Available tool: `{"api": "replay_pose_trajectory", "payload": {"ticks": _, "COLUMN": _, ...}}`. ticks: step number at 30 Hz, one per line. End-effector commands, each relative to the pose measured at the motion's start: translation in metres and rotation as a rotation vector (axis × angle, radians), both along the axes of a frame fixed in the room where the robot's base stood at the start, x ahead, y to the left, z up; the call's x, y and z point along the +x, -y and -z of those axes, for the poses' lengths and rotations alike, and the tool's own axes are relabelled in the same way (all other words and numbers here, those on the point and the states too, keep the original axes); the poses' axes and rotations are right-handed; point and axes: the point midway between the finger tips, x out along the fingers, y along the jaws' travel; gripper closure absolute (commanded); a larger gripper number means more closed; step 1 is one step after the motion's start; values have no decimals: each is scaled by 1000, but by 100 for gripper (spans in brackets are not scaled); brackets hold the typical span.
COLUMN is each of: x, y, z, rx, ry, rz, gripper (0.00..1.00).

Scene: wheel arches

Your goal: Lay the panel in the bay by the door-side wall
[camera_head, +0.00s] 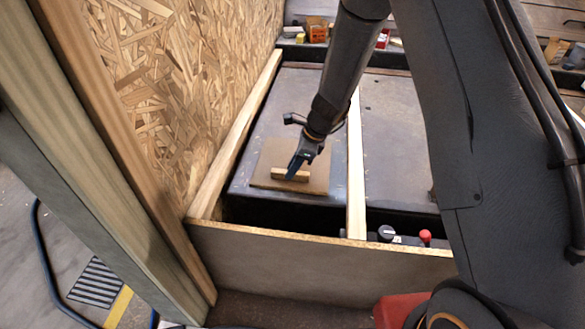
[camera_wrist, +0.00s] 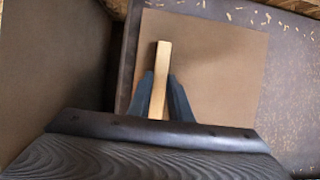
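The panel (camera_head: 322,172) is a flat brown square with a pale wooden grip bar (camera_head: 290,174) across its middle. It is over the dark flat top (camera_head: 278,115) of the left bay, between the chipboard wall (camera_head: 190,75) and a pale batten (camera_head: 356,165). Whether it rests there or hangs just above is unclear. My gripper (camera_head: 296,166) reaches down onto the bar. In the wrist view, the fingers of my gripper (camera_wrist: 162,95) close on both sides of the bar (camera_wrist: 162,60), with the panel (camera_wrist: 220,70) beyond.
A brown board (camera_head: 300,260) edges the near side, with a dark gap behind it. Another dark bay (camera_head: 395,150) lies right of the batten. A black knob (camera_head: 386,233) and a red knob (camera_head: 425,236) stand near the board. Small boxes sit at the back.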

Motion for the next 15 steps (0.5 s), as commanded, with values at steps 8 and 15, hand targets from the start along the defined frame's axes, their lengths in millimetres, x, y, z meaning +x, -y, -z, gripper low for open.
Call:
{"api": "replay_pose_trajectory", "payload": {"ticks": 8, "x": 0, "y": 0, "z": 0, "rx": 0, "ry": 0, "rz": 0, "gripper": 61}}
{"api": "replay_pose_trajectory", "payload": {"ticks": 15, "x": -1, "y": 3, "z": -9, "rx": 1, "ry": 1, "rz": 1, "gripper": 61}}
